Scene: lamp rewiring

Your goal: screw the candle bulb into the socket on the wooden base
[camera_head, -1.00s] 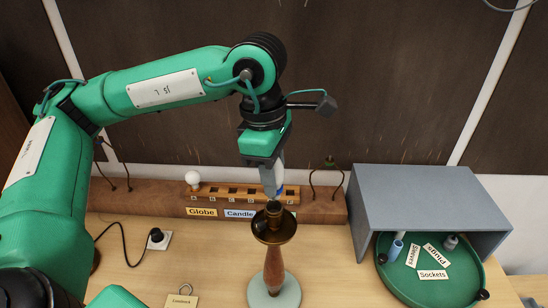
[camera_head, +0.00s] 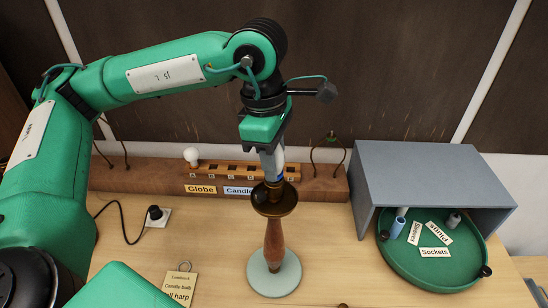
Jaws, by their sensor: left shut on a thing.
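The lamp's wooden base (camera_head: 274,240) stands upright on a round pale foot (camera_head: 257,283), with a brass cup (camera_head: 288,207) and a dark socket (camera_head: 273,191) at its top. My left gripper (camera_head: 272,171) points down right above the socket and is shut on the candle bulb. The fingers hide most of the bulb, and its lower end meets the socket mouth in the picture. I cannot tell whether its thread is engaged. My right gripper is not in view.
Behind the lamp, a wooden rack (camera_head: 225,170) holds a white globe bulb (camera_head: 191,155) beside Globe and Candle labels. A grey open box (camera_head: 430,175) and a green round tray (camera_head: 440,275) stand at right. A plug in a white plate (camera_head: 157,217) and a tag (camera_head: 180,287) lie left.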

